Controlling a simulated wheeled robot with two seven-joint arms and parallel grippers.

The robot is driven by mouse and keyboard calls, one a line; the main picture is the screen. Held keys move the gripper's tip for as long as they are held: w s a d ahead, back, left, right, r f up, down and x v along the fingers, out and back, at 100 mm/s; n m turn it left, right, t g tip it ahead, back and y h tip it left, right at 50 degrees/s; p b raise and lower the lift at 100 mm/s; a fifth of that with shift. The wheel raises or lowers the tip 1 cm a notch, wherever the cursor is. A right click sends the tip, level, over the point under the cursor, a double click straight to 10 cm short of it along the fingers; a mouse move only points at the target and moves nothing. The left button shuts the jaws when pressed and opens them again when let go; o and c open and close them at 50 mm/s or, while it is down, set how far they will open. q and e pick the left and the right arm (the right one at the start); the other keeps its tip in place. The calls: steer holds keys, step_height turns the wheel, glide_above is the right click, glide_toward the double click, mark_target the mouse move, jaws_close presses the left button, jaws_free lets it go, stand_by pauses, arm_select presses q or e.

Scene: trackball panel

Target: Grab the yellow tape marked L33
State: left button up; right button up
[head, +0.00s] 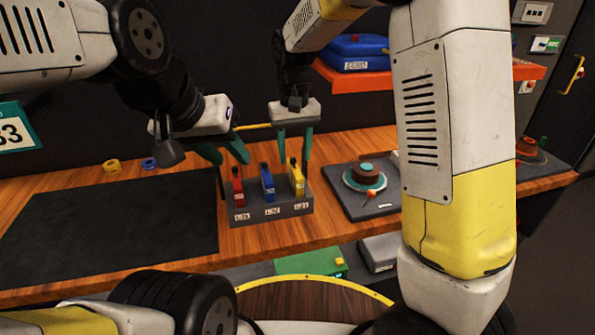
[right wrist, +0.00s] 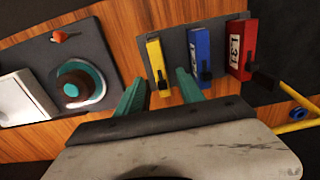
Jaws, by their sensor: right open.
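The yellow tape (head: 297,182) stands upright in the right slot of a grey rack (head: 255,212), above a label that seems to read L33. Red (head: 238,190) and blue (head: 267,184) ones stand to its left over L31 and L32. My right gripper (head: 293,158) is open and empty, pointing down at the yellow tape's top. In the right wrist view the yellow tape (right wrist: 157,62) shows between the two green fingertips (right wrist: 158,82); contact cannot be told. My left gripper (head: 228,155) is open and empty, above and left of the red one.
A dark mat (head: 110,225) covers the left of the wooden table. Yellow (head: 111,166) and blue (head: 149,163) rings lie behind it. A grey panel with a trackball (head: 366,174) and orange knob stands right of the rack. An orange shelf (head: 350,82) holds a blue case (head: 353,52).

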mark_target(295, 167)
step_height(295, 167, down, 7)
steer(key=shift+f, duration=0.1)
jaws_close()
stand_by(0.3)
